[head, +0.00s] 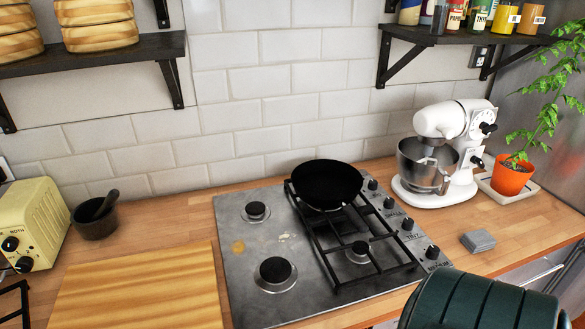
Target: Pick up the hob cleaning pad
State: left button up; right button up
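A small grey block-shaped pad (478,241), which looks like the hob cleaning pad, lies on the wooden counter right of the hob. Nothing touches it from above. The steel hob (235,285) is in the middle, with an orange-brown stain (238,246) and a small pale stain (287,237) on its left half. Neither of my grippers can be made out in the head view. A large dark green ribbed shape (480,303) fills the lower right, in front of the counter; I cannot tell what it is.
A black pan (327,184) sits on the hob's grate. A white stand mixer (442,150) and a potted plant (512,176) stand behind the pad. A wooden board (140,290), a dark mortar (95,219) and a yellow toaster (35,222) are at left. Counter around the pad is clear.

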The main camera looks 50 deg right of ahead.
aim_at(480, 240)
jog(key=i+j, duration=0.15)
jog(key=j, duration=0.2)
jog(key=i+j, duration=0.2)
jog(key=j, duration=0.2)
jog(key=z, duration=3)
